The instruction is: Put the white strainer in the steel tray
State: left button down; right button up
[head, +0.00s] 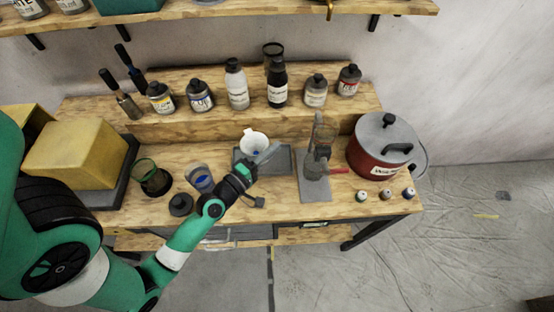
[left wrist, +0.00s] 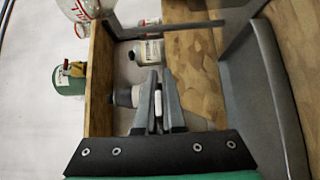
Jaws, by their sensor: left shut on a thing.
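The white strainer (head: 252,138) shows in the head view as a small round white bowl over the back left part of the steel tray (head: 284,166). The tray is a shallow grey rectangle on the bench. My left gripper (head: 269,154) reaches over the tray from the front, its fingers just right of the bowl. It is shut on the strainer. In the left wrist view the fingers (left wrist: 158,108) close around a narrow white piece (left wrist: 157,104); the rest of the strainer is hidden there. I cannot tell whether the bowl touches the tray. My right gripper is not in view.
A burner-like stand (head: 316,165) is right of the tray, with a red pot (head: 378,160) beyond. A glass beaker (head: 199,177), dark lid (head: 181,204) and green-rimmed glass (head: 152,180) are left. Several bottles line the raised shelf behind, including a black one (head: 277,86).

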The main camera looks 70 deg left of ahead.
pick_arm(q)
jog(key=f+b, duration=0.1)
jog(key=f, duration=0.1)
jog(key=w+a+f+b, duration=0.1)
jog(key=f+b, duration=0.1)
jog(key=w+f+b, duration=0.1)
jog(key=f, duration=0.1)
jog(key=shift+w+a+f+b, duration=0.1)
jog(key=shift+a+f+b, duration=0.15)
jog(key=shift+f+b, duration=0.05)
jog(key=shift+r, duration=0.2)
jog(key=shift+f, duration=0.15)
jog(key=c, duration=1)
grip_release()
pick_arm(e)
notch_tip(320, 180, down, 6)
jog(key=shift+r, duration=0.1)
